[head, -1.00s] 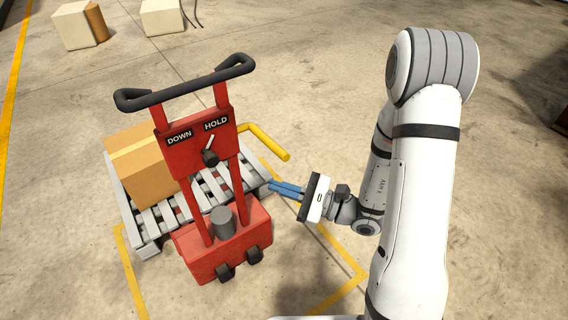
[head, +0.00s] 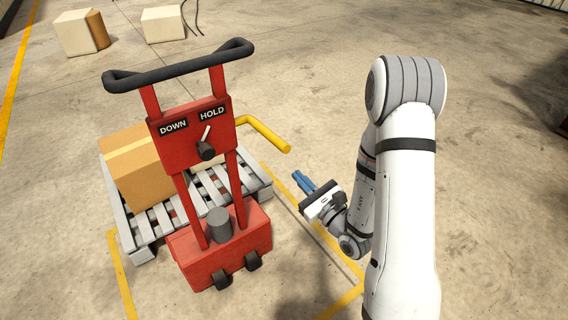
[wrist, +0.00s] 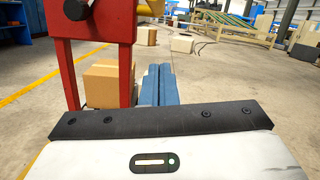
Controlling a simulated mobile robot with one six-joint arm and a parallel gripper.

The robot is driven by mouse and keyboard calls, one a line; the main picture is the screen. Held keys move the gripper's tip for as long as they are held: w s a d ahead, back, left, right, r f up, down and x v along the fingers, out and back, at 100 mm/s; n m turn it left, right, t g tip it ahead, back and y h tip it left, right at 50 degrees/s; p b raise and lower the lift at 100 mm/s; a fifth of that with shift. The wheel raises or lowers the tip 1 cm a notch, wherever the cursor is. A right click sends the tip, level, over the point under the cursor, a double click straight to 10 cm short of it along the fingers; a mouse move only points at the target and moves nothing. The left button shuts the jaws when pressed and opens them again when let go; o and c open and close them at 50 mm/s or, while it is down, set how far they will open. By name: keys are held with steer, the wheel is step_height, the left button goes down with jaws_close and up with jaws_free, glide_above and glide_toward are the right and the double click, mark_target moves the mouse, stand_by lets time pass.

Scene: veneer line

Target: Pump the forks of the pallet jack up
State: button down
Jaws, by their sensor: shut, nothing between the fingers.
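The red pallet jack (head: 215,257) stands upright left of centre in the head view, with a black handlebar (head: 180,66) on top. Its panel reads DOWN and HOLD, and the selector knob (head: 206,149) has its white pointer towards HOLD. A yellow lever (head: 264,133) sticks out on the right side of the jack. My gripper (head: 303,181) is shut and empty, right of the jack and below the lever's end, apart from both. In the wrist view its blue fingers (wrist: 159,85) are together, with the red frame (wrist: 66,75) to their left. The forks are hidden under the pallet.
A grey slatted pallet (head: 147,254) carrying a cardboard box (head: 143,180) stands behind the jack. Yellow floor lines (head: 121,275) surround it. Two pale boxes (head: 76,36) (head: 163,24) lie far back. The floor on the right is open.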

steer(key=w+a+r, duration=0.4)
steer(key=r, duration=0.1)
steer(key=shift+w+a+b, duration=0.2)
steer(key=shift+b, duration=0.2)
